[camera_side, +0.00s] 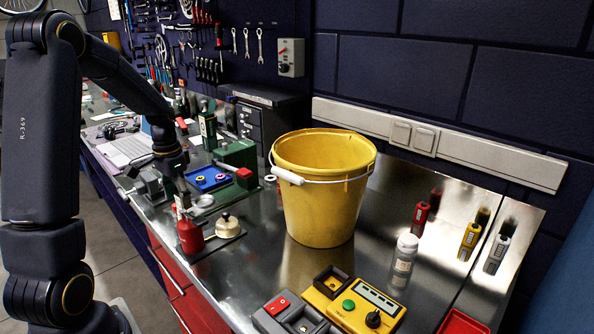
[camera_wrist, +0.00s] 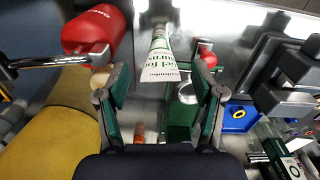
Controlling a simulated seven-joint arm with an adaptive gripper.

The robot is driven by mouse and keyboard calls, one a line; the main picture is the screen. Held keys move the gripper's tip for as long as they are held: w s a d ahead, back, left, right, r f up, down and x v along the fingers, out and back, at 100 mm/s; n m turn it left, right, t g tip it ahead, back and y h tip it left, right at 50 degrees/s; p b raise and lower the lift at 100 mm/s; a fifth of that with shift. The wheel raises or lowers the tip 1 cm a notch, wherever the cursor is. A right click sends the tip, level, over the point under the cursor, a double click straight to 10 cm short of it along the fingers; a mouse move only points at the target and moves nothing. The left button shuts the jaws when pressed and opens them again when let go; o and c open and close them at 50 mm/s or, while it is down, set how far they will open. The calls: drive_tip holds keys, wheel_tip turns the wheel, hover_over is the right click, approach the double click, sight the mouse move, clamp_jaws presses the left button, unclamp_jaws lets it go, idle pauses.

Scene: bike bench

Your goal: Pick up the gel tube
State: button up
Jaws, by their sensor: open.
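The gel tube (camera_wrist: 160,62) is white with dark and green print, narrow at its far end and wide at the near end. In the wrist view it lies in line with the gap between my fingertips, with space on both sides. My gripper (camera_wrist: 157,88) is open and empty, with its green-padded fingers apart. In the side view my gripper (camera_side: 181,202) is low over the bench near a red bottle (camera_side: 190,238). I cannot make out the tube in the side view.
The red bottle also shows in the wrist view (camera_wrist: 98,32), left of the tube. A blue tray (camera_side: 208,187) and a green box (camera_side: 236,155) stand close by. A yellow bucket (camera_side: 320,200) is to the right. Bare bench (camera_side: 265,250) lies in front of it.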

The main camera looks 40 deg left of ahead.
drive_tip(key=shift+f, duration=1.55)
drive_tip(key=shift+c, duration=0.4)
drive_tip(key=c, duration=1.1)
